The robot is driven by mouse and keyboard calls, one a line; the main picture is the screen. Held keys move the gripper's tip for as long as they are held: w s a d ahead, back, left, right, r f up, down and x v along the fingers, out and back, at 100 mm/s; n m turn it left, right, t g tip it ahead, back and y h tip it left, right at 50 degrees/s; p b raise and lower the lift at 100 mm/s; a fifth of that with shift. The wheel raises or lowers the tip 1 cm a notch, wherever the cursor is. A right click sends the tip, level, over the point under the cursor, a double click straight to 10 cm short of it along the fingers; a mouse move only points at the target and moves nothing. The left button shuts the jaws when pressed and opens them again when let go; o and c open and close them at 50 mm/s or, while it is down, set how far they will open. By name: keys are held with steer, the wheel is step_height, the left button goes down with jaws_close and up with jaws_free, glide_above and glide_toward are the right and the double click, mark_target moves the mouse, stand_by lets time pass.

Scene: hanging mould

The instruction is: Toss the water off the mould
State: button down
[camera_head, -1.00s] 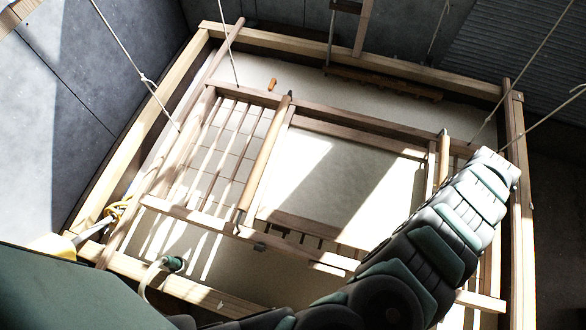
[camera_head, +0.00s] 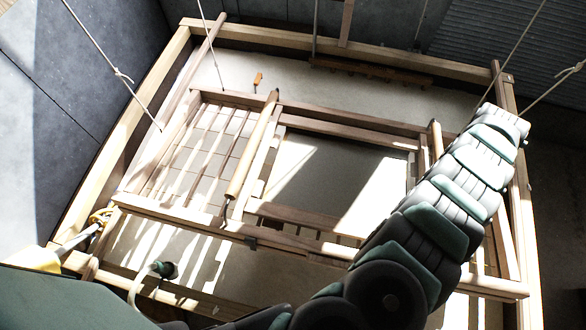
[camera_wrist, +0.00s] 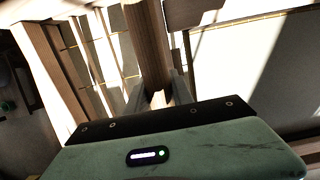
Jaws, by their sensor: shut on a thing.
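The mould (camera_head: 340,247) is a wooden frame hung on ropes over a pale vat. It has slats at the left and a pale sheet (camera_head: 335,185) in the middle, part shaded and part sunlit. One round handle (camera_head: 252,145) stands at the sheet's left, another (camera_head: 436,140) at its right. In the wrist view my gripper (camera_wrist: 158,92) is shut on a round wooden handle (camera_wrist: 146,45), slats to its left and sheet to its right. In the head view my arm hides the gripper and the mould's right part. I cannot make out water on the sheet.
The vat's wooden rim (camera_head: 130,100) surrounds the mould. A small orange wooden piece (camera_head: 258,80) and a brown rack (camera_head: 370,75) are at the far side. A green-ended hose (camera_head: 164,269) is at the front left. Ropes (camera_head: 105,60) rise at the corners.

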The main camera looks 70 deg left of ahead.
steer(key=shift+s+d+f+y+p, duration=0.1)
steer(key=shift+d+f+y+p, duration=0.25)
steer(key=shift+p, duration=1.65)
steer(key=shift+s+f+t+p, duration=0.1)
steer(key=shift+f+t+p, duration=0.3)
steer(key=shift+p, duration=0.45)
steer(key=shift+f+y, duration=0.25)
steer(key=shift+f, duration=0.25)
steer(key=c, duration=1)
jaws_free()
steer(key=shift+c, duration=0.2)
steer(key=shift+r, duration=0.1)
steer(key=r, duration=0.3)
steer(key=a+r+b, duration=0.1)
steer(key=r, duration=0.3)
steer(key=w+r, duration=0.1)
steer(key=r, duration=0.2)
steer(key=shift+a+r+b, duration=0.25)
steer(key=shift+b, duration=0.15)
